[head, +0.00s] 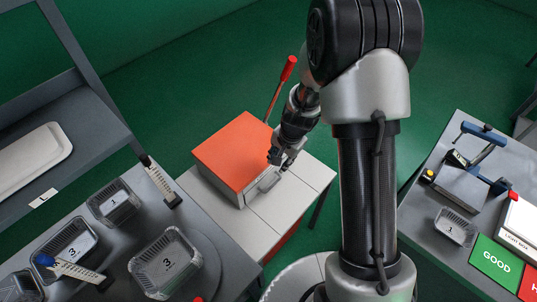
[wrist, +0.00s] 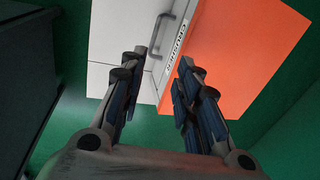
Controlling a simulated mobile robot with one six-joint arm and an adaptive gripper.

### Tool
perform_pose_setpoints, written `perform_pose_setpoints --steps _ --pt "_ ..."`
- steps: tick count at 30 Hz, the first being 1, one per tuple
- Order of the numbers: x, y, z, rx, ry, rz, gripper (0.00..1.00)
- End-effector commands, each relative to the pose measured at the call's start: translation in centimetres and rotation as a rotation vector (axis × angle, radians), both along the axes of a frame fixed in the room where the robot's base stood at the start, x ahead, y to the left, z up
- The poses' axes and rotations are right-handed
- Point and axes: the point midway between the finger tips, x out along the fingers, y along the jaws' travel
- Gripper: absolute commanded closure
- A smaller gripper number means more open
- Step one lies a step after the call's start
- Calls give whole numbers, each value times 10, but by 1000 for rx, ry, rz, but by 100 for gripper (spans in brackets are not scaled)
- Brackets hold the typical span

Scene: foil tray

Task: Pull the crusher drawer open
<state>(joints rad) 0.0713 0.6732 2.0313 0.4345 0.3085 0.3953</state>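The crusher (head: 232,152) is a box with an orange top and pale sides on a light table. Its drawer front, with a grey bar handle (head: 269,182), faces the lower right and looks flush with the box. The wrist view shows the handle (wrist: 161,33) beside the CRUSHER label (wrist: 174,35) and the orange top (wrist: 225,55). My gripper (head: 285,157) is above and just beyond the handle in the head view. In the wrist view my gripper (wrist: 157,62) is open, its fingers apart with nothing held between them. The handle shows beyond the fingertips, apart from them.
A red-handled lever (head: 283,85) rises behind the crusher. The light table (head: 305,185) is bare in front of the drawer. A grey bench with foil trays (head: 165,262) stands at left, and another bench with a GOOD sign (head: 496,262) at right.

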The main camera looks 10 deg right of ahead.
Motion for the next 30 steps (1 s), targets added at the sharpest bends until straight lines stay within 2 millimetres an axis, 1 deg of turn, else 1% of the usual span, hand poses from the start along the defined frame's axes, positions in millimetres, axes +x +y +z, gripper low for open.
perform_pose_setpoints --steps 1,8,11,24,30 --pt "0 -2 -10 1 13 -20 70" --pt "2 -3 -37 1 25 -57 70" --pt "4 -1 -53 1 25 -57 70" --pt "17 9 -148 1 26 -54 70" --pt "23 13 -181 0 25 -55 70"
